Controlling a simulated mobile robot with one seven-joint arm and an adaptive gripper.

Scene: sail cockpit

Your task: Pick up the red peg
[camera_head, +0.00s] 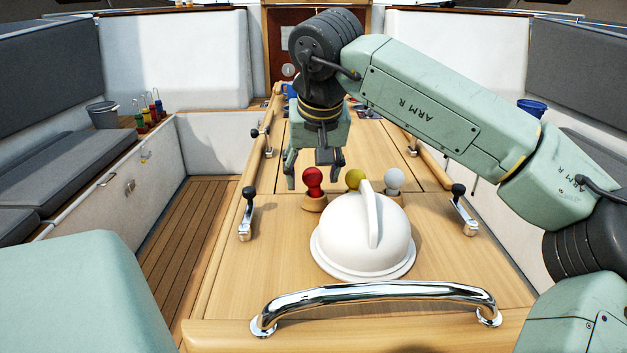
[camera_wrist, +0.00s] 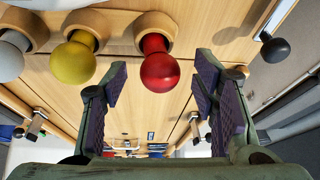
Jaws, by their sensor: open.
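The red peg (camera_head: 313,181) stands in a round wooden socket on the table, at the left of a row of three pegs in the head view. In the wrist view the red peg (camera_wrist: 159,68) shows between and beyond the fingertips. My gripper (camera_head: 315,175) is open and empty, its fingers pointing down just behind the peg in the head view. In the wrist view my gripper (camera_wrist: 158,80) has its fingers spread on either side of the peg's head. I cannot tell whether either finger touches it.
A yellow peg (camera_head: 355,179) and a grey-white peg (camera_head: 393,180) stand to the right of the red one. A white dome (camera_head: 364,238) with a raised fin sits in front of them. A chrome rail (camera_head: 375,291) and cleats (camera_head: 247,215) edge the wooden table.

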